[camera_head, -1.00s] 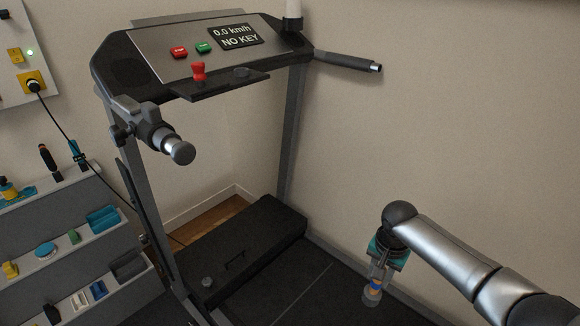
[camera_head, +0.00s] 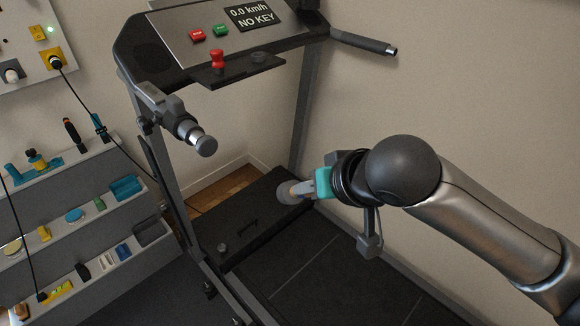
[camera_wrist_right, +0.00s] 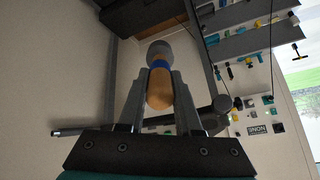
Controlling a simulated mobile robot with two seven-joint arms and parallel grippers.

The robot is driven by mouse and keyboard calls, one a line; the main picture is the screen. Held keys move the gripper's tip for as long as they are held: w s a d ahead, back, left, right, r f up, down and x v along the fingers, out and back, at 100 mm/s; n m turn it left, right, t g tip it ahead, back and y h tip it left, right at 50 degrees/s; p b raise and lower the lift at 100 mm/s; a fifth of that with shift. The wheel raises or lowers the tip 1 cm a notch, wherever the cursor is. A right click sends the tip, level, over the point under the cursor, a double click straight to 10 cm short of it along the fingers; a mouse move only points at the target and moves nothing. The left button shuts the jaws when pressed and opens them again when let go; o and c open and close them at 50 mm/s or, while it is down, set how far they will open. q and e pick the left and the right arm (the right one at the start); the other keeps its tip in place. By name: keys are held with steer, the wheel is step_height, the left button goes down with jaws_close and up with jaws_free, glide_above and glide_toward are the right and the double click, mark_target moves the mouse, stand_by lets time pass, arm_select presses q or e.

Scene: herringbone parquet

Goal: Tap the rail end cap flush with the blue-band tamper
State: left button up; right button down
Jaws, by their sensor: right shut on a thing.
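The left handrail of the treadmill ends in a round grey end cap (camera_head: 206,146), with a bright metal band showing just behind it. My right gripper (camera_head: 312,188) is right of and below this cap in the head view, apart from it. It is shut on the tamper (camera_head: 287,195), whose grey head points left. In the right wrist view the tamper (camera_wrist_right: 160,88) shows a wooden handle, a blue band and a grey head, between the two fingers (camera_wrist_right: 158,100). My left gripper is not in view.
The treadmill console (camera_head: 215,40) with a red key-like knob (camera_head: 217,60) stands above the rail. A stepped shelf (camera_head: 90,215) with small items stands at left.

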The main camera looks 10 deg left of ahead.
steer(key=s+a+r+n+y+p, duration=0.1)
steer(key=s+a+r+n+y, duration=0.1)
steer(key=s+r, duration=0.5)
steer(key=shift+s+a+r+n+y+p, duration=0.15)
steer(key=shift+a+r+n+y+p, duration=0.25)
steer(key=shift+r+y, duration=0.1)
steer(key=w+a+p, duration=0.5)
steer(key=w+a, duration=0.1)
steer(key=a, duration=0.2)
steer(key=s+d, duration=0.1)
steer(key=d, duration=0.1)
steer(key=s+d+p, duration=0.1)
steer(key=s+d, duration=0.1)
steer(key=shift+d+p, duration=0.2)
steer(key=shift+p, duration=0.1)
